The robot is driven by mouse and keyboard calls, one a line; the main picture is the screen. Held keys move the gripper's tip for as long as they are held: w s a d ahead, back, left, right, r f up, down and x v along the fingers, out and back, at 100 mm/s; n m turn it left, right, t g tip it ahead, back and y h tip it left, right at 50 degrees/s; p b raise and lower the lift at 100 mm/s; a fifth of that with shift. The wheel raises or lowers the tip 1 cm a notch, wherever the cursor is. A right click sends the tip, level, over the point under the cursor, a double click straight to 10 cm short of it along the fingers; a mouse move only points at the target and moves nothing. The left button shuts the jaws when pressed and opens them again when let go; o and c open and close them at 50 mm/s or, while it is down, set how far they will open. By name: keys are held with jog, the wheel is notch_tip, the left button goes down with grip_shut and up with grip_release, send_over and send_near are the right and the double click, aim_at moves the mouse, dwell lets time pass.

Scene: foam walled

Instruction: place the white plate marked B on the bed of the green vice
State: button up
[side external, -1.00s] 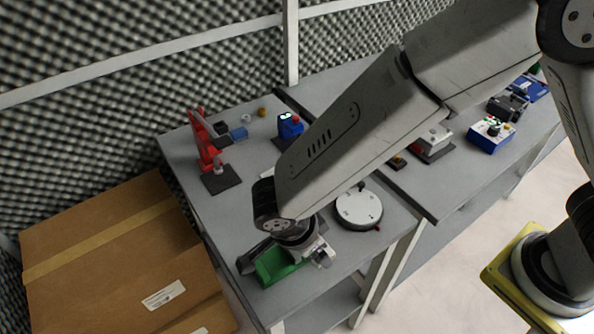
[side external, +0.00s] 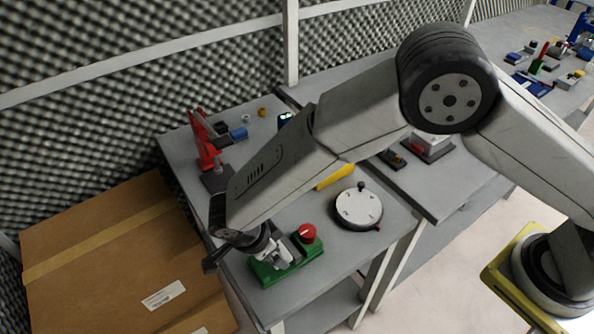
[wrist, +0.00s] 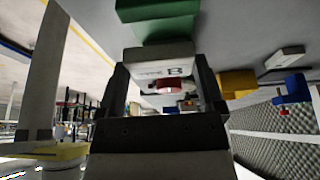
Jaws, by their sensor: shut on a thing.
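The green vice (side external: 290,268) stands at the front corner of the grey table in the side view, with a red knob (side external: 307,232) on its right. My gripper (side external: 272,254) is low over its left part. In the wrist view my gripper (wrist: 163,88) is shut on the white plate marked B (wrist: 150,70), with a finger at each side. A green part of the vice (wrist: 158,25) shows just beyond the plate, and a red round part shows below the letter. In the side view I cannot make out the plate clearly, nor whether it touches the vice bed.
A round white disc fixture (side external: 358,208) and a yellow handle (side external: 336,177) lie right of the vice. A red toggle clamp (side external: 204,145) stands behind. A large cardboard box (side external: 110,255) is left of the table. The foam wall (side external: 90,130) is behind.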

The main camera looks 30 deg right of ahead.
jog(key=shift+w+a+f, duration=0.15)
jog(key=shift+w+f, duration=0.1)
jog(key=shift+f, duration=1.55)
jog(key=shift+f, duration=0.1)
jog(key=o, duration=1.1)
jog(key=shift+o, duration=0.2)
jog(key=v, duration=1.2)
